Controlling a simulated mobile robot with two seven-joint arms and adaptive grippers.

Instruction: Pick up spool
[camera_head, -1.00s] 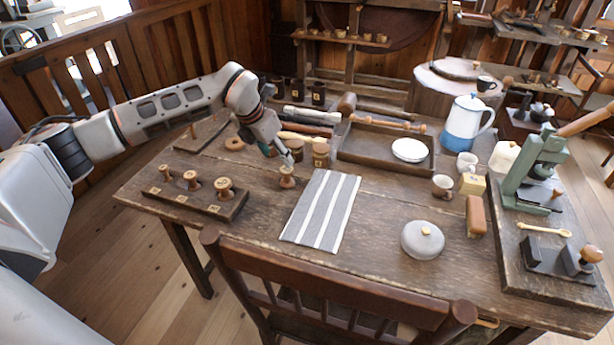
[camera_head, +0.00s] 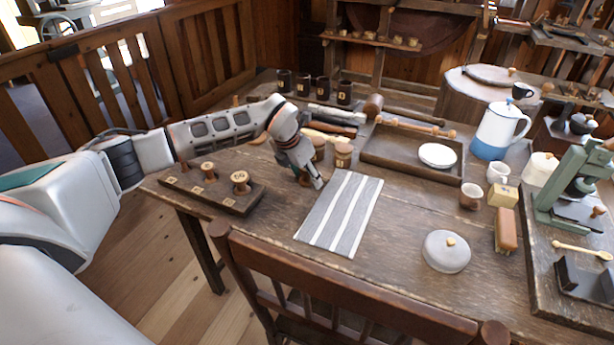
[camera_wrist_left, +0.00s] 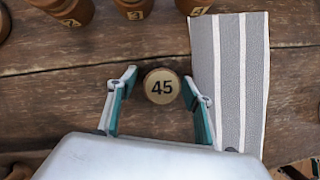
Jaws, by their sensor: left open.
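The spool (camera_wrist_left: 161,87) stands on the table, seen from above in the left wrist view as a round tan top marked 45. My left gripper (camera_wrist_left: 160,84) is open, with one finger on each side of the spool and a gap showing on both sides. In the head view my left gripper (camera_head: 313,183) reaches down beside the striped cloth and hides most or all of this spool. My right gripper is in neither view.
A striped grey cloth (camera_head: 340,213) lies just right of the gripper. A dark rack (camera_head: 212,194) with three spools is to the left. Small wooden jars (camera_head: 343,156) stand behind, close to the gripper. A tray (camera_head: 385,160) lies farther right. A chair (camera_head: 340,283) stands at the front.

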